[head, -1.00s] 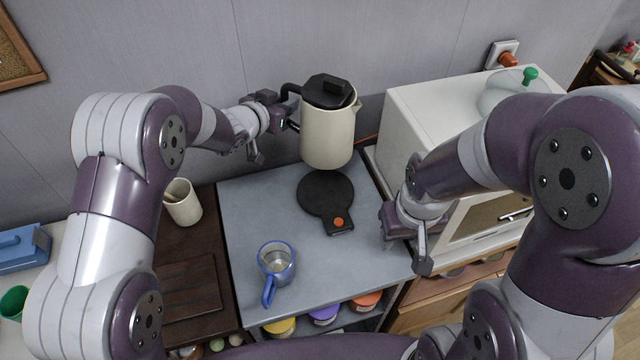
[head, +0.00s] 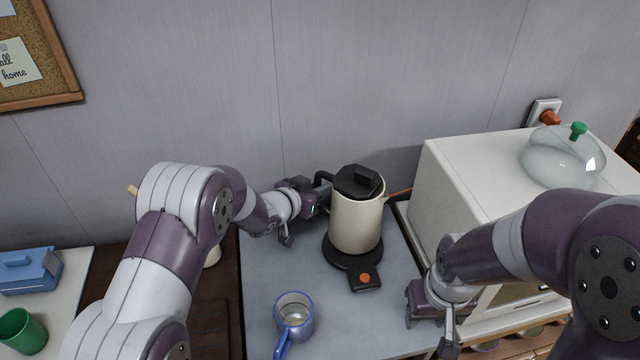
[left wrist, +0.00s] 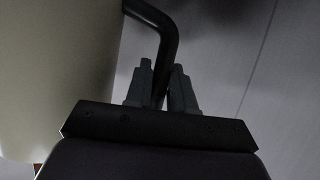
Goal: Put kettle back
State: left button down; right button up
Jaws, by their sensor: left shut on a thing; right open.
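The cream kettle (head: 355,222) with a black lid is upright over the round black base (head: 365,279) on the grey counter. From this angle I cannot tell whether it rests fully on the base or is just above it. My left gripper (head: 316,199) is shut on the kettle's black handle, at the kettle's left side. In the left wrist view the fingers (left wrist: 162,88) close around the dark handle (left wrist: 158,30), beside the cream body (left wrist: 55,75). My right gripper (head: 432,325) is open and empty, to the right of the base near the white oven.
A blue-rimmed mug (head: 294,315) stands on the counter (head: 262,268) in front and left of the base. The white oven (head: 470,165) with a glass lid (head: 562,160) on top is at the right. A blue box (head: 28,270) and green cup (head: 22,331) are far left.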

pick_arm(q)
jog(key=shift+f, duration=1.55)
jog(key=c, duration=1)
grip_release()
jog(key=shift+s+f, duration=0.1)
jog(key=shift+o, duration=0.2)
